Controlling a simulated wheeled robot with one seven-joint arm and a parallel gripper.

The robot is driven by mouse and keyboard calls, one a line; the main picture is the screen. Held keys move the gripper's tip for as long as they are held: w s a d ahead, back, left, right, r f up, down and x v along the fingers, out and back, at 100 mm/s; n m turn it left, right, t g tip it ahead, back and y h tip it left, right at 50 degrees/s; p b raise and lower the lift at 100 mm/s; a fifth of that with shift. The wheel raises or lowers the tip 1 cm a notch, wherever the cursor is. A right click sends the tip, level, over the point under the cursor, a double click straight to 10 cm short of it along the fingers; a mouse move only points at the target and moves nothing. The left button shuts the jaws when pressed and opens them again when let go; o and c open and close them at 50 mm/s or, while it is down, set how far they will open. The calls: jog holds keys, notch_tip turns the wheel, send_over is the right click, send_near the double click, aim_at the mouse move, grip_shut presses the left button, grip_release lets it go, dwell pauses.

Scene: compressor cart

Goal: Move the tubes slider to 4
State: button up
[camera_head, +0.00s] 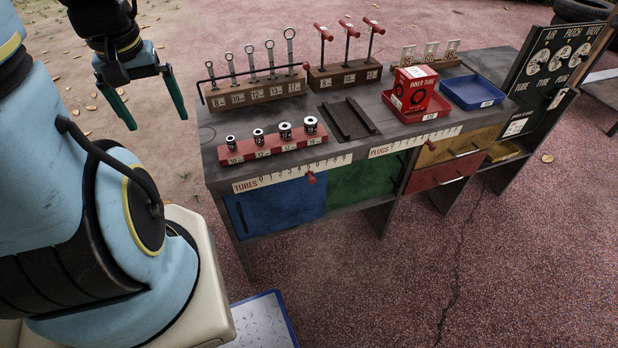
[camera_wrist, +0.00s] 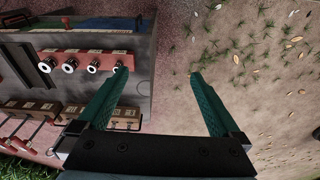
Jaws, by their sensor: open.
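The TUBES scale (camera_head: 291,174) is a pale numbered strip along the front edge of the workbench. Its slider has a red knob (camera_head: 311,178) standing just below the strip, a little right of the strip's middle; the digit it marks is too small to read surely. The red knob also shows in the wrist view (camera_wrist: 66,22), at the upper left. My gripper (camera_head: 158,122) is open and empty, left of the bench and well apart from the slider. In the wrist view my gripper (camera_wrist: 158,75) has both green fingers spread, with ground between them.
A red socket rack (camera_head: 272,147) stands just behind the TUBES scale. A wooden wrench rack (camera_head: 255,92) and a T-handle rack (camera_head: 345,77) stand farther back. A similar PLUGS scale (camera_head: 415,142) with a red knob lies to the right. The ground before the bench is mostly clear.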

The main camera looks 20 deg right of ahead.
aim_at(313, 178)
dwell(0.4)
